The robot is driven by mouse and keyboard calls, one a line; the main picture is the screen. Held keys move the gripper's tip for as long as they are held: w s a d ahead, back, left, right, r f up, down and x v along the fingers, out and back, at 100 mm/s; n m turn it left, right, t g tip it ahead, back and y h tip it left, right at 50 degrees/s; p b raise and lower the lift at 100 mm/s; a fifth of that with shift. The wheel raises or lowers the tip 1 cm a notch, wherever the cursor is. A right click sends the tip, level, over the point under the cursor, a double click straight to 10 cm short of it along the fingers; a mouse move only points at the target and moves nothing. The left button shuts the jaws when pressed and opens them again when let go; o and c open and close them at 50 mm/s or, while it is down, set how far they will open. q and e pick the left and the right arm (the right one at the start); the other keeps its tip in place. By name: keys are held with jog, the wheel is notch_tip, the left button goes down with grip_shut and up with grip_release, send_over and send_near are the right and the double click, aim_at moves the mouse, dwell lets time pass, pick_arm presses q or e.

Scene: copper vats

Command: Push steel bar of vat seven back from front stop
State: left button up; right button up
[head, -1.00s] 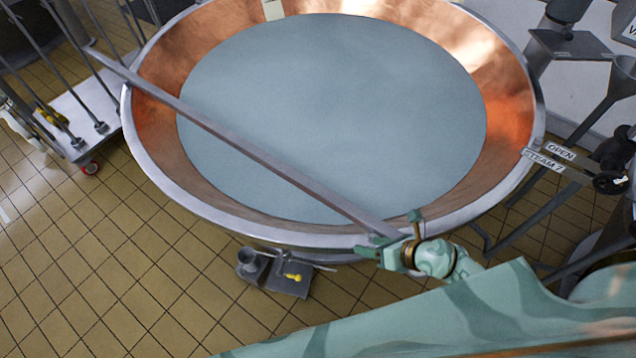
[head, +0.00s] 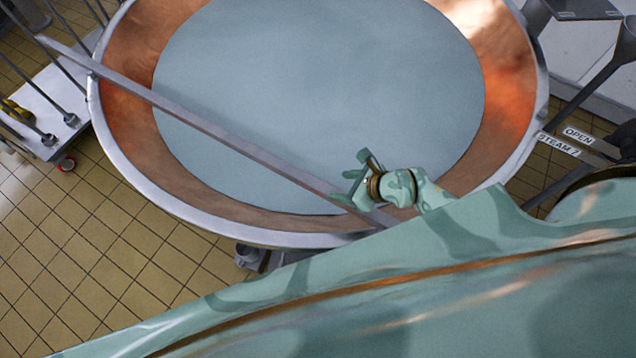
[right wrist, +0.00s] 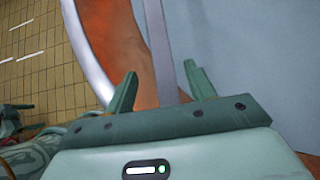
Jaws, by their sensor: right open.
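Vat seven is a wide copper vat (head: 120,130) with a steel rim, filled with pale liquid (head: 320,90). The steel bar (head: 220,132) lies slantwise across it, its far left end past the rim and its near end running toward the front right rim. My right gripper (head: 350,182) is open at the bar's near part, inside the front rim. In the right wrist view, the bar (right wrist: 160,45) runs between the two spread fingers (right wrist: 160,69); I cannot tell whether they touch it. The front stop is not visible; my arm covers part of the front rim.
A white trolley (head: 48,118) with upright rods stands at the left. Labels reading STEAM 7 (head: 558,144) and OPEN (head: 579,136) are at the right, near grey pipework. Tiled floor (head: 100,240) is clear at the lower left.

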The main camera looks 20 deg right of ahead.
aim_at(320, 185)
jog(key=b+x, duration=0.3)
jog(key=x, duration=0.6)
jog(key=shift+w+f, duration=0.2)
jog(key=shift+f, duration=0.1)
jog(key=shift+w+a+f+b, duration=0.3)
jog(key=shift+w+b, duration=0.05)
jog(key=shift+b, duration=0.05)
pick_arm(q)
jog(key=f, duration=0.2)
jog(key=w+f, duration=0.1)
jog(key=f, duration=0.1)
jog(key=shift+w+f, duration=0.15)
jog(key=shift+f, duration=0.05)
